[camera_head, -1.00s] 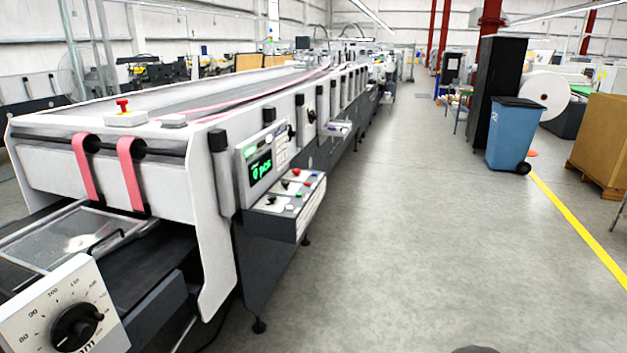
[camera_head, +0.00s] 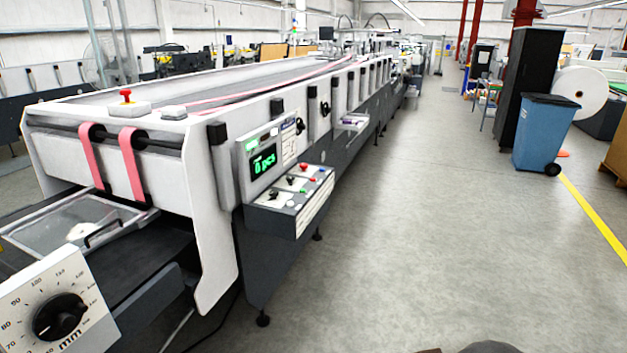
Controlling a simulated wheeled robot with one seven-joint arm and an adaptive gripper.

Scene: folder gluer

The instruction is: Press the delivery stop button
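The long grey and white folder gluer (camera_head: 222,175) stands on the left. A red mushroom button (camera_head: 126,95) on a pale box sits on top of its near end, with a low pale box (camera_head: 174,112) beside it. On the aisle side is a control panel with a green-lit display (camera_head: 263,160). I cannot read any label naming the delivery stop button. My gripper is not in view.
A dial box marked mm (camera_head: 58,315) stands at the lower left. Open concrete floor (camera_head: 400,230) lies right of the machine. A blue wheeled bin (camera_head: 545,135), a black cabinet (camera_head: 530,85) and a yellow floor line (camera_head: 590,215) are farther right. Rounded dark parts of mine show at the bottom edge.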

